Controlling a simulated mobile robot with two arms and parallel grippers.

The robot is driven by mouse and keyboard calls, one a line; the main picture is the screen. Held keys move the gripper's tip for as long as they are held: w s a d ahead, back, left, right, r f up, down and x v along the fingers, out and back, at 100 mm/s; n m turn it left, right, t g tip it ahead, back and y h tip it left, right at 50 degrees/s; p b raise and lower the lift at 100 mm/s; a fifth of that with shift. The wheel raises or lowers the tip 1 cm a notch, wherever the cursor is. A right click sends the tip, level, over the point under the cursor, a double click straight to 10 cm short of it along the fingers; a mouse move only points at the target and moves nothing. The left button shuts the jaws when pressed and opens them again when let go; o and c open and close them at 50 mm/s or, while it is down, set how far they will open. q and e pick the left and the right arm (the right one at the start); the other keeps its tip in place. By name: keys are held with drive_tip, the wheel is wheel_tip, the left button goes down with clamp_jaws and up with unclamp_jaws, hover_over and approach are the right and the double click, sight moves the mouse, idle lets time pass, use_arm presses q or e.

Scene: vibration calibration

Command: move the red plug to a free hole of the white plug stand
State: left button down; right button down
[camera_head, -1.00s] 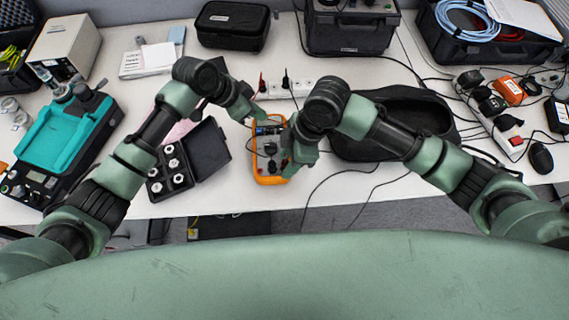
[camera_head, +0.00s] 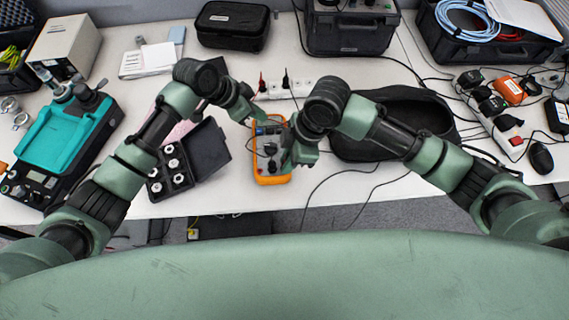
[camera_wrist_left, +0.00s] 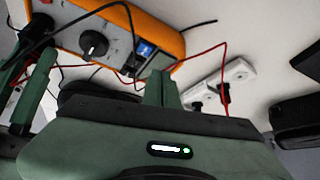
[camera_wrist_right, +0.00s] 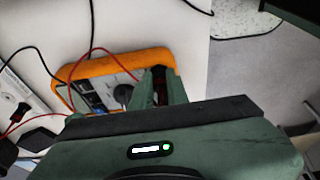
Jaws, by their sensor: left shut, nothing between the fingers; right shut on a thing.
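The white plug stand (camera_head: 298,88) lies behind the orange multimeter (camera_head: 271,178). A red plug (camera_head: 262,83) and a black plug (camera_head: 285,80) stand upright at it. In the left wrist view the stand (camera_wrist_left: 238,71) shows with a red lead reaching it. My left gripper (camera_head: 247,119) is shut and empty by the multimeter's upper left; it also shows in the left wrist view (camera_wrist_left: 164,88). My right gripper (camera_head: 287,166) is shut on a thin dark reddish thing (camera_wrist_right: 159,86) by the multimeter's right side. The fingers hide most of that thing, so I cannot tell its exact kind.
An open black case with white round pieces (camera_head: 208,148) stands left of the multimeter. A black pouch (camera_head: 352,145) lies to the right. A black box (camera_head: 350,30) stands behind the stand. Loose leads cross the table's front edge.

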use_arm(q)
drive_tip(key=shift+f, duration=0.85)
drive_tip(key=shift+s+f, duration=0.15)
use_arm(e)
drive_tip(key=shift+r, duration=0.8)
idle(0.9)
drive_tip(key=shift+r, duration=1.7)
use_arm(q)
drive_tip(key=shift+r, duration=0.8)
wheel_tip(320, 180, up, 8)
use_arm(e)
drive_tip(key=shift+w, duration=0.1)
